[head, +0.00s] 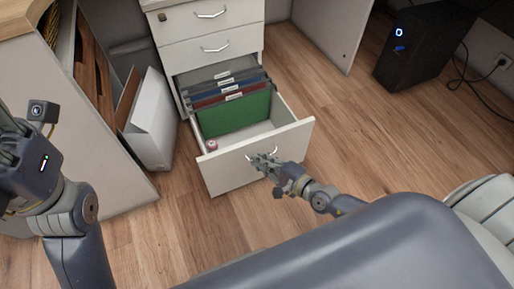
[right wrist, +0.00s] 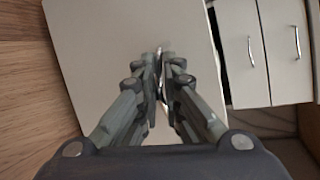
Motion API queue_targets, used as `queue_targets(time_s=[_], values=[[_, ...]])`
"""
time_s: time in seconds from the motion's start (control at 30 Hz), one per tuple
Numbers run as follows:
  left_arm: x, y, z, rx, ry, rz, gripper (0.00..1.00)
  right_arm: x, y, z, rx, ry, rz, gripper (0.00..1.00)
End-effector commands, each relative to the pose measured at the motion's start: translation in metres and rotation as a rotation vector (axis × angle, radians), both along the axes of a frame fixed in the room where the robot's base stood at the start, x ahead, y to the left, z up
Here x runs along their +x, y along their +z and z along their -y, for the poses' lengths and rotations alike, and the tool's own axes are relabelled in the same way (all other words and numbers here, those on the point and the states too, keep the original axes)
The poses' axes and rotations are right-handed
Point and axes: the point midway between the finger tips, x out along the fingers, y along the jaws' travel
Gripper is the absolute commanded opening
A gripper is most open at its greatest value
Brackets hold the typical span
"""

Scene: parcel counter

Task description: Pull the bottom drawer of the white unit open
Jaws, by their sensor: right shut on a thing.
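The white unit (head: 203,55) stands at the back with its two upper drawers closed. Its bottom drawer (head: 230,172) is pulled well out and holds hanging file folders and a small pink item. My right gripper (head: 262,160) is at the drawer front, shut on the bottom drawer's handle (head: 275,153); the handle is partly hidden by the fingers. In the right wrist view the fingers (right wrist: 160,65) are closed together against the drawer front (right wrist: 100,40). My left arm shows at the left edge of the head view; its fingers are too unclear to judge.
A white box file (head: 150,120) stands on the floor left of the unit, beside a desk panel (head: 75,150). A black computer (head: 425,45) with cables stands at the far right. Wooden floor (head: 340,120) is clear right of the drawer.

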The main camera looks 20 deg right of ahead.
Motion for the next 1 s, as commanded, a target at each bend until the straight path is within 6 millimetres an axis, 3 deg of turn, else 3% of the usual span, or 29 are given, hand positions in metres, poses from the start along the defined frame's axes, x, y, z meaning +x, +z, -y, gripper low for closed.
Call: queue_targets(time_s=[0.3, 0.73, 0.8, 0.83, 1.0], values=[[0.001, -0.003, -0.001, -0.001, -0.001, -0.017, 0.40, -0.020, 0.000, 0.003, 0.006, -0.006, -0.003, 0.00], [0.001, -0.003, 0.000, -0.001, -0.002, -0.017, 0.40, -0.022, -0.001, 0.003, 0.007, -0.008, -0.002, 0.00], [0.001, -0.003, 0.000, -0.001, -0.002, -0.017, 0.40, -0.022, 0.000, 0.003, 0.006, -0.007, -0.002, 0.21], [0.001, -0.003, 0.000, -0.001, -0.002, -0.017, 0.40, -0.022, 0.000, 0.003, 0.005, -0.006, -0.002, 0.27], [0.002, -0.003, 0.000, -0.002, -0.002, -0.018, 0.40, -0.022, 0.000, 0.002, 0.003, -0.003, -0.001, 0.27]])
